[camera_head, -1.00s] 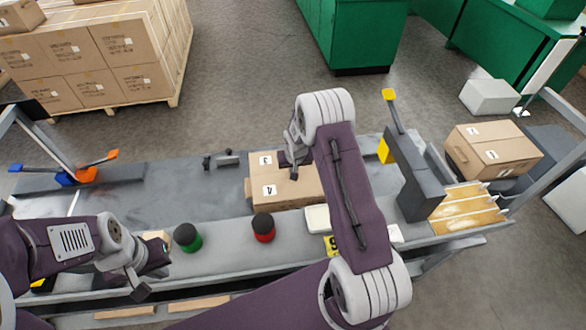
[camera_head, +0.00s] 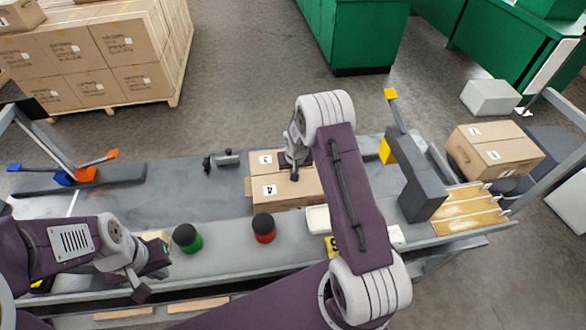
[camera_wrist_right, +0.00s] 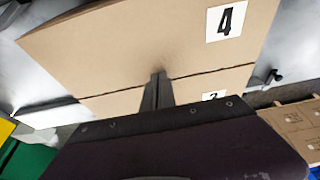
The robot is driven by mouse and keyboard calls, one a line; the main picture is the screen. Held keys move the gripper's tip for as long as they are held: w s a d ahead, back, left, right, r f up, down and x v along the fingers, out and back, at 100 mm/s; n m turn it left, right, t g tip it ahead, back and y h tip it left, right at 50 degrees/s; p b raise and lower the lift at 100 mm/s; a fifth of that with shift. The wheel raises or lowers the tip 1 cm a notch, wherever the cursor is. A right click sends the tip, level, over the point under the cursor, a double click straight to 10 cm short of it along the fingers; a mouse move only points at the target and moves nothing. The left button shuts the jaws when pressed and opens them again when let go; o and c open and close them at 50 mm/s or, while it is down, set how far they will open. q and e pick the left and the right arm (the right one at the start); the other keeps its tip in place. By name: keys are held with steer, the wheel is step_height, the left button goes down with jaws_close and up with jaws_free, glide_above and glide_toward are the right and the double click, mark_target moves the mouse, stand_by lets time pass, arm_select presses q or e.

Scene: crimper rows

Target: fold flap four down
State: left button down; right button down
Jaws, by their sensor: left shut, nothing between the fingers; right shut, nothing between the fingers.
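A brown carton (camera_head: 285,199) lies on the line behind my right forearm. Flap four (camera_head: 258,191), with a white label reading 4, covers its near side; a second numbered flap (camera_head: 257,170) lies beyond it, with a dark seam between. In the right wrist view flap four (camera_wrist_right: 130,40) is large, with the seam below it. My right gripper (camera_wrist_right: 158,82) is shut and empty, its fingertips at or just over flap four near the seam; contact cannot be told. The head view shows it (camera_head: 293,173) partly. My left gripper (camera_head: 141,290) is shut and empty at the front left.
A green button (camera_head: 187,238) and a red button (camera_head: 263,228) stand on the near ledge. A grey post with a yellow part (camera_head: 408,180) stands right of my right arm. Another closed carton (camera_head: 495,150) sits farther right.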

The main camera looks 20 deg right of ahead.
steer(key=shift+w+r, duration=0.1)
step_height(320, 180, up, 5)
steer(key=p, duration=0.4)
steer(key=shift+r, duration=0.1)
steer(key=b+v, duration=0.1)
steer(key=v, duration=0.7)
steer(key=shift+r, duration=0.45)
